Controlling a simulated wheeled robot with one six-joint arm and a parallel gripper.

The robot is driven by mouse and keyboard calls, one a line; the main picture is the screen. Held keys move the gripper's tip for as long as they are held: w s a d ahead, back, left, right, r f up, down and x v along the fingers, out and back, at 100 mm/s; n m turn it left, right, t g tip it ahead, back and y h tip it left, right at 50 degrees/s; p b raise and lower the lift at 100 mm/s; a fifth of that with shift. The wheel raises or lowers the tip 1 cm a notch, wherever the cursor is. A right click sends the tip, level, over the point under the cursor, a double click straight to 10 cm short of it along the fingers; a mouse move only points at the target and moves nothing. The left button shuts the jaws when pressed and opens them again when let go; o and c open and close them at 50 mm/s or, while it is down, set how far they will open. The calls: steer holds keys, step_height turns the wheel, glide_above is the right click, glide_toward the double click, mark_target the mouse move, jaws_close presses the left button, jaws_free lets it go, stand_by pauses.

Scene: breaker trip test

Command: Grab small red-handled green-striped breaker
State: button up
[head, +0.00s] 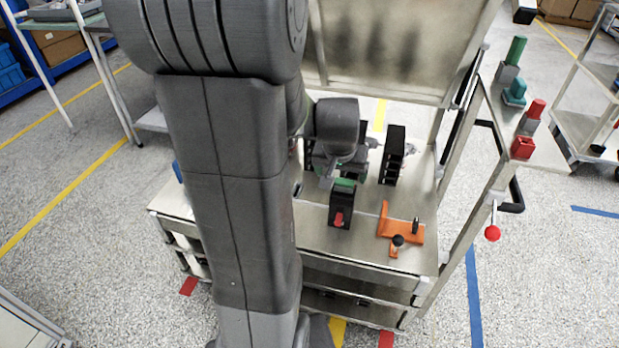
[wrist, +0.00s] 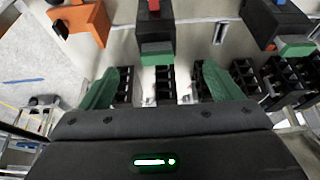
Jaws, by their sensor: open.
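The breaker (head: 340,208) is a black block with a red handle and a green stripe, on the metal bench beside an orange bracket. In the wrist view the breaker (wrist: 155,27) is at top centre, its red handle at the picture's top edge and its green-striped end toward my gripper. My gripper (wrist: 160,70) is open, with green fingers apart on either side of the breaker's line. The breaker appears just beyond the fingertips, with nothing held. In the head view my arm hides most of the gripper.
A blue-handled breaker with a green end (wrist: 280,22) lies to the right in the wrist view. The orange bracket (head: 388,222) stands close to the red-handled breaker's right. Black slotted holders (head: 393,156) stand behind. An upright metal panel (head: 400,45) rises at the back.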

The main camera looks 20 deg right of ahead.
mark_target(344, 191)
steer(key=b+x, duration=0.1)
steer(key=x, duration=0.6)
steer(key=shift+d+f+b, duration=0.15)
steer(key=shift+f+b, duration=0.15)
steer(key=shift+f, duration=0.05)
steer(key=shift+d+b+x, duration=0.1)
steer(key=shift+b+x, duration=0.15)
steer(key=shift+x, duration=1.2)
steer(key=shift+d+b+x, duration=0.15)
steer(key=shift+b+x, duration=0.1)
steer(key=shift+x, duration=1.25)
steer(key=shift+w+r, duration=0.1)
steer(key=shift+r, duration=0.05)
steer(key=shift+c, duration=0.3)
steer(key=c, duration=1.4)
